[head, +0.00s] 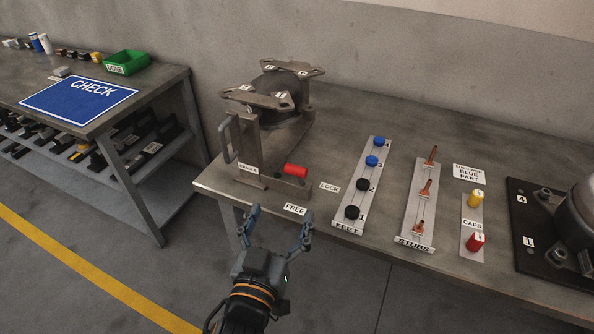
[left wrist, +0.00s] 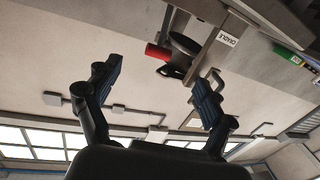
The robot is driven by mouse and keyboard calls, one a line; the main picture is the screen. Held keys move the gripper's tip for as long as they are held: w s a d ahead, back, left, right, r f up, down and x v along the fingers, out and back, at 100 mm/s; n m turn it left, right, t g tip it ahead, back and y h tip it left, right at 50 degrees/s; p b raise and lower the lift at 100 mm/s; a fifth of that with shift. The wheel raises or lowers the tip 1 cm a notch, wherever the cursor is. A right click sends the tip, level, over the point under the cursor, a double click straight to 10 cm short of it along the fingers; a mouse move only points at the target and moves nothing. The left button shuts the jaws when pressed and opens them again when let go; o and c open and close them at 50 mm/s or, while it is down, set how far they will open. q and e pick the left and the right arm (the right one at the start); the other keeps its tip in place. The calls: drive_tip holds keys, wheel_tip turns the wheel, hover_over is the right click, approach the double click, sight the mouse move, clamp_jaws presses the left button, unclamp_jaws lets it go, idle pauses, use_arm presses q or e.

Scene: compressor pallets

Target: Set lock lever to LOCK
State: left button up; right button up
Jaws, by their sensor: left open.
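The lock lever has a red grip (head: 296,170) at the foot of the metal cradle, near the bench's front edge. The grip lies roughly level, its free end to the right. The LOCK label (head: 329,187) is to its right and the FREE label (head: 294,209) is below it, nearer the edge. I cannot tell its exact setting. My left gripper (head: 280,220) is open and empty in front of the bench edge, below the lever and apart from it. In the left wrist view the red grip (left wrist: 157,52) shows beyond the open fingers (left wrist: 158,85). My right gripper is not in view.
The cradle (head: 250,150) with a side handle (head: 224,140) stands just left of the lever. Right of it are the feet strip (head: 347,228), studs strip (head: 405,238), caps strip (head: 467,253) and a dark base plate (head: 525,215). A CHECK bench stands at left.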

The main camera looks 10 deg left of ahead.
sight(296, 175)
use_arm(q)
drive_tip(key=w, duration=0.4)
drive_tip(key=w+d+p, duration=0.1)
drive_tip(key=w, duration=0.7)
drive_tip(key=shift+d+p, duration=0.35)
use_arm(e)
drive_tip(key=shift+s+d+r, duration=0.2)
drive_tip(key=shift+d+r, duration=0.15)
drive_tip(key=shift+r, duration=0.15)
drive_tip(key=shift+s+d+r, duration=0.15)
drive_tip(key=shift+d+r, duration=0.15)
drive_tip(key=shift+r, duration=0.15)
use_arm(q)
drive_tip(key=c, duration=1.7)
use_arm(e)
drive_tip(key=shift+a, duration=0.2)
